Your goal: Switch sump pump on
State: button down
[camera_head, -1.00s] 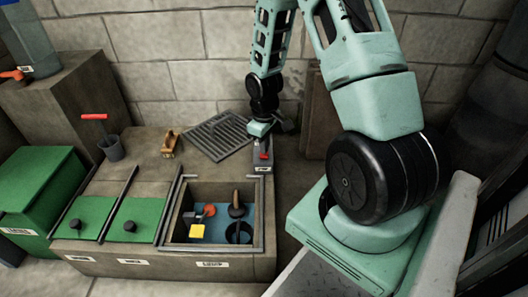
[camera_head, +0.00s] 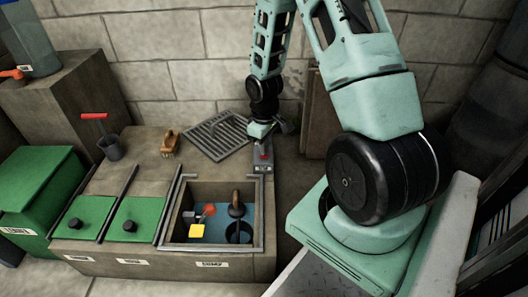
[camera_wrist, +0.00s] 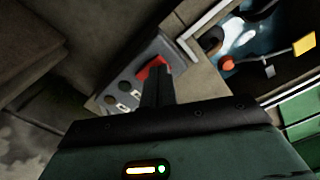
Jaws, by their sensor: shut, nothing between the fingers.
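A small grey switch box (camera_head: 262,168) with a red lever (camera_head: 264,154) stands behind the open sump pit. In the wrist view the box (camera_wrist: 122,90) shows round dark spots and small pale labels on its face, and the red lever (camera_wrist: 152,66) is at its end nearest the pit. My gripper (camera_head: 262,143) is shut and empty, right at the lever. In the wrist view its fingertips (camera_wrist: 155,78) overlap the lever's lower part; they look very close or touching, but I cannot tell which. The fingers and arm hide part of the lever.
The open sump pit (camera_head: 256,214) holds water, a yellow block (camera_head: 197,231), an orange float (camera_head: 208,210) and a dark pump part (camera_head: 237,205). A metal grate (camera_head: 212,136) and a wooden-handled brush (camera_head: 170,145) lie behind it. Green covers (camera_head: 135,220) are left.

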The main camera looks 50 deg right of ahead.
jog(key=shift+f+b, duration=0.3)
jog(key=shift+f, duration=0.25)
jog(key=shift+r, duration=0.1)
notch_tip(320, 180, up, 7)
jog(key=p, duration=0.8)
dwell(0.3)
dwell(0.4)
